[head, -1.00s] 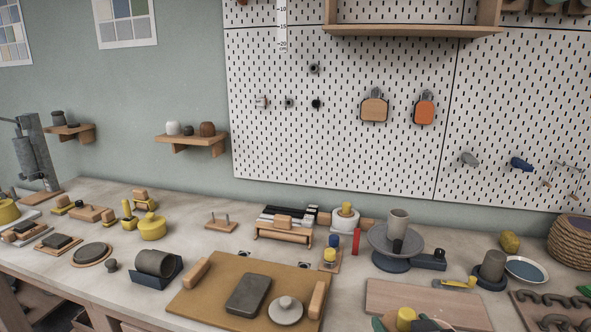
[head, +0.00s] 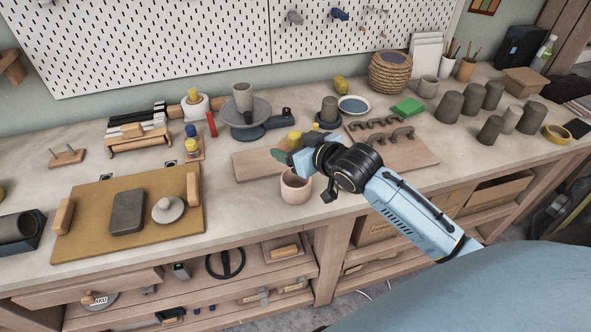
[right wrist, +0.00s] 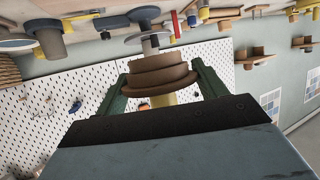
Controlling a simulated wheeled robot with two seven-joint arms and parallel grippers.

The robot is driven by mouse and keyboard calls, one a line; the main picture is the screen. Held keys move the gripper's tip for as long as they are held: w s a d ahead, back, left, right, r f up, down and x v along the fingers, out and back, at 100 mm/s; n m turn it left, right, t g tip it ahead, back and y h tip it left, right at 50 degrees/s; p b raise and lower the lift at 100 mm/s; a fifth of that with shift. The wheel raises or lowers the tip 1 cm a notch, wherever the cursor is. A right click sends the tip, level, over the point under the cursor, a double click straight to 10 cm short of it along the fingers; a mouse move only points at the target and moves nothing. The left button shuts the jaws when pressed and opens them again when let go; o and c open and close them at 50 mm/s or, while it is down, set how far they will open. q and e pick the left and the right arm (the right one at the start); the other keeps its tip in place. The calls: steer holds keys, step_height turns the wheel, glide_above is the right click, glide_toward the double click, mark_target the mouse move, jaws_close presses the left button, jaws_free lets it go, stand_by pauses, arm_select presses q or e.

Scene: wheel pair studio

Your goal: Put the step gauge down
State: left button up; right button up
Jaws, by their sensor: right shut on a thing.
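The step gauge (right wrist: 160,80) is a brown, round, stepped body in the right wrist view, with a yellow part beside it near the palm. My right gripper (right wrist: 153,85) has its green fingers on either side of it and is shut on it. In the head view my right gripper (head: 290,157) is over the front of the workbench, by the pale wooden board. My wrist hides most of the gauge there. A pinkish cup-shaped thing (head: 296,187) shows just below the gripper; I cannot tell whether they touch. My left gripper is not in view.
A board with dark handles (head: 405,155) lies to the right. Clear bench top lies left of the pinkish thing.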

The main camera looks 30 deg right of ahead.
mark_target(288, 171)
steer(key=f, duration=0.5)
steer(key=f+b, duration=0.1)
steer(key=f, duration=0.4)
steer(key=shift+d, duration=0.2)
